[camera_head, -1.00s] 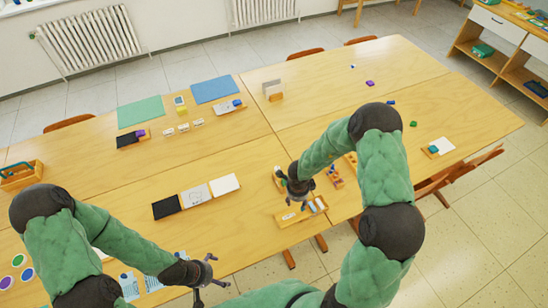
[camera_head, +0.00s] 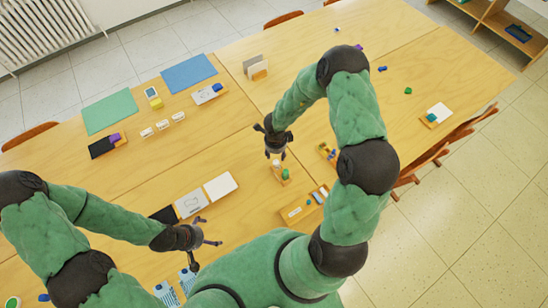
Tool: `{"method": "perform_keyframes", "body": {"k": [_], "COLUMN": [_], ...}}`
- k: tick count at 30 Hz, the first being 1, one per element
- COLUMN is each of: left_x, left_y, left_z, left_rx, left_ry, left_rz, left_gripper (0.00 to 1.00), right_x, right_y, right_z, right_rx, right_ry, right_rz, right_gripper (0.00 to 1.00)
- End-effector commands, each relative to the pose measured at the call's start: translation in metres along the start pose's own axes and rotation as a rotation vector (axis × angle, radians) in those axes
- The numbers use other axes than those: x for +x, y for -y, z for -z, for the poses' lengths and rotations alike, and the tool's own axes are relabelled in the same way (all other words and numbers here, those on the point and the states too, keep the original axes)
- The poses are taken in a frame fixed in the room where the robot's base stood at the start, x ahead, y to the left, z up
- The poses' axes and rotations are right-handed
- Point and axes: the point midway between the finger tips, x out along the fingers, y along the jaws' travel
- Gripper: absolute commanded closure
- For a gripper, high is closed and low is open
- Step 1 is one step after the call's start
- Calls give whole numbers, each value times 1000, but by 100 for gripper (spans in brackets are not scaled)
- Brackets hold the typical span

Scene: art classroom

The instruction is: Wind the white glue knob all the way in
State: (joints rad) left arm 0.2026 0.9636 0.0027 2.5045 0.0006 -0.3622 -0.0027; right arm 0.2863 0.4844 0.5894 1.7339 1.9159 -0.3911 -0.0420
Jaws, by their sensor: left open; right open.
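A wooden tray (camera_head: 290,214) at the near edge of the table holds small white and blue pieces. A small wooden stand (camera_head: 286,182) with a green piece is just behind it. I cannot make out the white glue knob, or which of these small things it belongs to. My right gripper (camera_head: 276,154) is open and empty, above the table just behind the stand. My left gripper (camera_head: 207,243) is open and empty, near the table's front, in front of the white cards and left of the tray.
A black panel (camera_head: 164,214), a drawing card (camera_head: 190,204) and a white card (camera_head: 220,186) lie in a row. Green (camera_head: 110,111) and blue (camera_head: 188,73) mats lie further back. A small block holder (camera_head: 326,150) is right of my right gripper. The middle of the table is mostly clear.

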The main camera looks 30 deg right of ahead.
Motion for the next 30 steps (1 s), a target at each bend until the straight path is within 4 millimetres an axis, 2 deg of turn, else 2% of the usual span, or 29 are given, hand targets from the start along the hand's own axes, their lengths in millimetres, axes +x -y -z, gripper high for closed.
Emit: {"method": "perform_keyframes", "body": {"k": [9,15,21,29,30], "left_x": [14,17,18,18,18], "left_y": [5,6,7,6,6], "left_z": [1,1,2,2,2], "left_rx": [0,0,0,0,0], "left_ry": [-1,-2,-2,-2,-2], "left_rz": [0,0,0,0,0], "left_gripper": [0,0,0,0,0], "right_x": [59,84,94,94,94], "right_y": [-1,-1,-1,-1,-1], "right_z": [0,0,0,0,0], "right_rx": [2,1,1,1,0], "right_ry": [0,1,1,1,1], "right_rz": [-3,-1,-2,-1,-1], "right_gripper": [50,50,50,50,59]}}
